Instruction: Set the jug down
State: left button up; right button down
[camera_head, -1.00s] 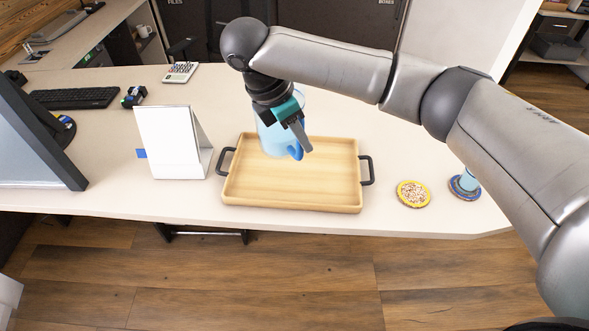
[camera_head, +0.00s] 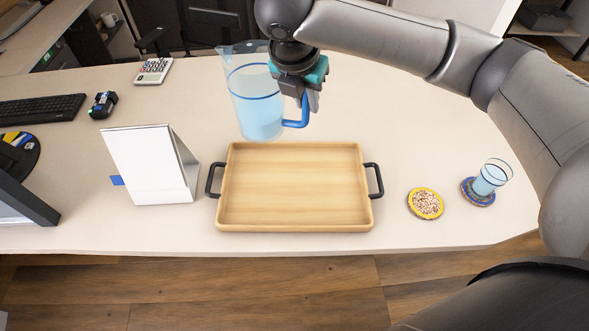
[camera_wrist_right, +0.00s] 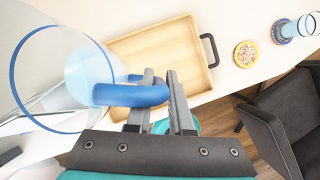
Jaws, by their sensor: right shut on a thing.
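A clear jug (camera_head: 256,100) with a blue rim band, a blue handle and pale blue liquid appears upright in the head view, just beyond the tray's far edge. My right gripper (camera_head: 308,98) is shut on its blue handle. In the right wrist view the fingers (camera_wrist_right: 160,95) close around the handle, and the jug (camera_wrist_right: 60,78) is at the left. I cannot tell whether the jug's base touches the table. The wooden tray (camera_head: 295,226) with black handles lies empty on the table. My left gripper is not in view.
A glass (camera_head: 490,178) of blue liquid stands on a blue coaster, beside a yellow-rimmed coaster (camera_head: 426,204). A white stand-up card (camera_head: 150,168) is left of the tray. A calculator (camera_head: 153,71), a keyboard (camera_head: 40,111) and a monitor are farther left. Table right of the jug is clear.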

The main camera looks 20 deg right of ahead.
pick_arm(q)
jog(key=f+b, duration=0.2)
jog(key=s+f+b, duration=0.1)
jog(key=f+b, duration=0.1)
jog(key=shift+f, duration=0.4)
pick_arm(e)
notch_tip(320, 180, down, 19)
jog(key=shift+s+f, duration=0.1)
jog(key=c, duration=1.2)
grip_release()
jog(key=shift+f, duration=0.1)
jog(key=o, duration=0.4)
jog(key=shift+s, duration=0.1)
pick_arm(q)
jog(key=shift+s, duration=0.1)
